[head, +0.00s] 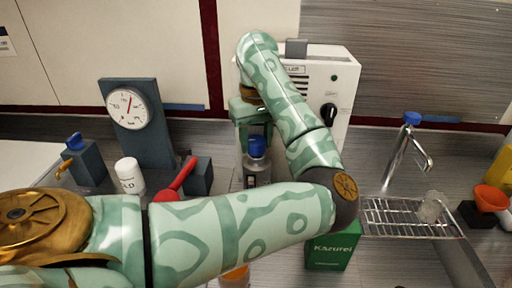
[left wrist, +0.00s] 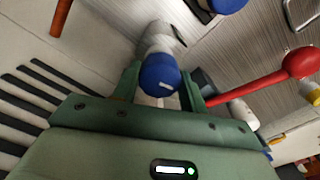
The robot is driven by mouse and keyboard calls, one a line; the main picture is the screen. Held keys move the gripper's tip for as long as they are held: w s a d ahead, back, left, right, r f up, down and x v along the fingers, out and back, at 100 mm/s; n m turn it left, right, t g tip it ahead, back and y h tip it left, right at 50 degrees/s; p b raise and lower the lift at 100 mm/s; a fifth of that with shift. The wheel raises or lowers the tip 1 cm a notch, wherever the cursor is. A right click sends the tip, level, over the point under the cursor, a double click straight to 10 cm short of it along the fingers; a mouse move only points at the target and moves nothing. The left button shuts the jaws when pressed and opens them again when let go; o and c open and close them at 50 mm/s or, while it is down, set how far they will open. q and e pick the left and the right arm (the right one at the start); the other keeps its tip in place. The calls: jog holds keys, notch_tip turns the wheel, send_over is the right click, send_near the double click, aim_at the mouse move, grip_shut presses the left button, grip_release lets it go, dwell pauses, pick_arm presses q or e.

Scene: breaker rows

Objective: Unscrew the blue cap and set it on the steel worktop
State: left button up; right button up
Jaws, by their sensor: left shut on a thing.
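The blue cap (head: 257,146) sits at the top of a clear bottle (head: 257,172) with a dark label, upright on the steel worktop (head: 290,265). My left gripper (head: 256,135) reaches down over the cap, its fingers on either side. In the left wrist view, the blue cap (left wrist: 159,75) lies between the two green fingers of the left gripper (left wrist: 163,84), which is shut on it. The pale bottle body (left wrist: 160,38) shows beyond the cap. My left arm hides the bottle's base in the head view. My right gripper is not in view.
A gauge stand (head: 140,122), a white bottle (head: 129,176) and a red-handled tool (head: 178,182) stand to the left. A white machine (head: 325,90) stands behind. A green box (head: 332,250), a wire rack (head: 405,216) and a tap (head: 397,160) are on the right.

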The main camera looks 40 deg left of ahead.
aim_at(256, 140)
pick_arm(q)
jog(key=shift+r+p, duration=1.15)
jog(key=shift+r, duration=0.75)
